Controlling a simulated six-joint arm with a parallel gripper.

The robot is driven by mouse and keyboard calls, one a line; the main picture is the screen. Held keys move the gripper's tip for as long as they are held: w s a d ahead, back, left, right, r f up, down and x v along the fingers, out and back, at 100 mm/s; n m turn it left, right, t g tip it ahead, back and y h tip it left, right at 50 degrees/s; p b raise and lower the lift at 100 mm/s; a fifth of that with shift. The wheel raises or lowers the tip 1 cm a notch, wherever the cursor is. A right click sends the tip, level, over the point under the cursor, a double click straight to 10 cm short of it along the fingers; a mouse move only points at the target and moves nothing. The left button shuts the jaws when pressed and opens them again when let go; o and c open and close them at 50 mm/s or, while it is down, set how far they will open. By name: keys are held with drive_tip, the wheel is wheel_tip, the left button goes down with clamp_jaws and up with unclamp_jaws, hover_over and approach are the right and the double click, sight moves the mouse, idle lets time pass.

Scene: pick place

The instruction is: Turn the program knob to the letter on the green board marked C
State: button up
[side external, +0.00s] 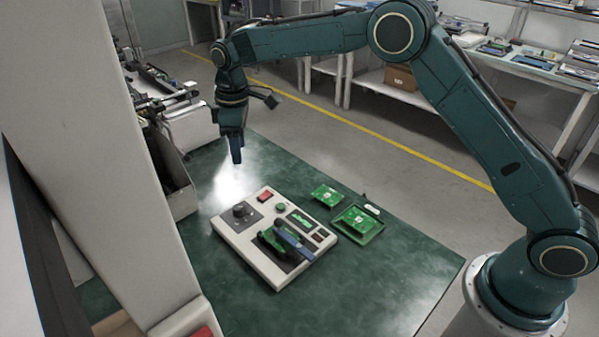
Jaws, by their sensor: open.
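The program knob (240,210) is a dark round knob on a dark plate at the left corner of a white test panel (254,262). Its pointer and letters are too small to read. A green board (268,240) sits in a dark fixture on the panel, partly under a blue-grey clamp bar (291,240). Two more green boards lie to the right, one on the mat (326,195) and one in a green tray (358,221). No letter is legible on any board. My gripper (237,158) is open, pointing down above and behind the knob, apart from it.
A grey bin (175,180) stands at the mat's left edge. A pale column (90,140) fills the left foreground. The green mat (390,275) is clear at front right.

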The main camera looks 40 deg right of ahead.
hover_over(239, 207)
wheel_tip(239, 207, down, 4)
drive_tip(key=shift+w+f+n, duration=0.1)
drive_tip(key=shift+n, duration=0.3)
wheel_tip(239, 207, down, 14)
drive_tip(key=shift+r, duration=0.1)
idle(0.5)
drive_tip(key=shift+c, duration=0.2)
drive_tip(key=c, duration=1)
